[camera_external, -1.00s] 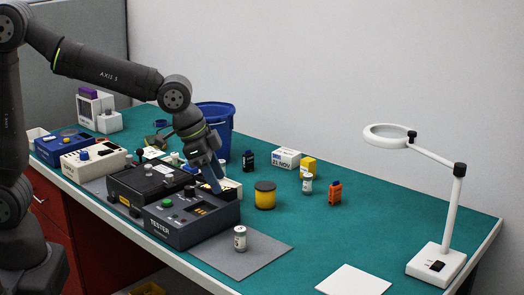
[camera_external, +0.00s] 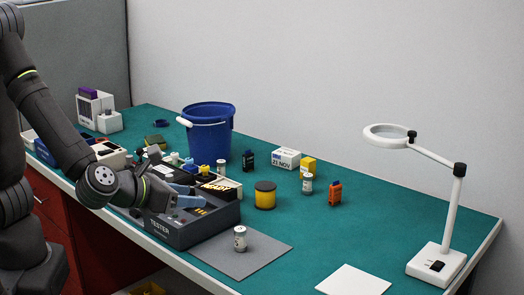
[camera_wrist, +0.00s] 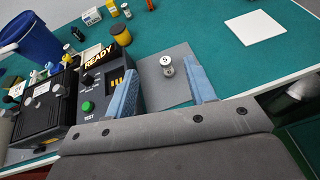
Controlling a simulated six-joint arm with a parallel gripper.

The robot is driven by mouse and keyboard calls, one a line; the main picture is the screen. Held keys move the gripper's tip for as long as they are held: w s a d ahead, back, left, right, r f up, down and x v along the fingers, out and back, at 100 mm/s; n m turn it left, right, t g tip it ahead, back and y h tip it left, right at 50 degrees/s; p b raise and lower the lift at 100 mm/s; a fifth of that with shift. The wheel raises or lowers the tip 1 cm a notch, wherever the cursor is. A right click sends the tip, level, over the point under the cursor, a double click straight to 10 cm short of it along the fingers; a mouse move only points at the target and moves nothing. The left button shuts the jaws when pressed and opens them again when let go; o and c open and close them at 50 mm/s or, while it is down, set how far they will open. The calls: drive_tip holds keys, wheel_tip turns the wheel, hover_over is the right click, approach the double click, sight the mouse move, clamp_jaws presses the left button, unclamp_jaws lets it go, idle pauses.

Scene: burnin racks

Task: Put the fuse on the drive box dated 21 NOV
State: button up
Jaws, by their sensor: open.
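The drive box marked 21 NOV (camera_external: 286,158) is a white box on the green bench, behind the yellow items; a white box at the top of the wrist view (camera_wrist: 92,16) looks like it. A small pale cylinder with a dark band (camera_external: 240,240), probably a fuse, stands upright on the grey mat. In the wrist view its top (camera_wrist: 166,60) shows a 9. Similar cylinders stand near the yellow box (camera_external: 307,184) and behind the tester (camera_external: 221,167). My gripper (camera_external: 187,196) is open and empty at the tester; its blue fingers (camera_wrist: 163,90) frame the mat and sit short of the cylinder.
The tester (camera_external: 185,232) has a lit READY display (camera_wrist: 98,60). A blue bucket (camera_external: 208,130), a yellow tub (camera_external: 265,197) and an orange bottle (camera_external: 335,193) stand on the bench. A magnifier lamp (camera_external: 436,263) and white pad (camera_external: 353,280) are at right.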

approach(234, 240)
drive_tip(key=x, duration=0.8)
drive_tip(key=shift+w+d, duration=0.1)
drive_tip(key=shift+a+f+x, duration=0.1)
drive_tip(key=shift+f+x, duration=0.05)
drive_tip(key=shift+x, duration=0.75)
drive_tip(key=shift+a+f+x, duration=0.1)
drive_tip(key=shift+f+x, duration=0.1)
drive_tip(key=shift+x, duration=0.75)
drive_tip(key=shift+a+f+x, duration=0.1)
drive_tip(key=shift+f+x, duration=0.05)
drive_tip(key=shift+x, duration=0.75)
clamp_jaws()
drive_tip(key=shift+r, duration=0.1)
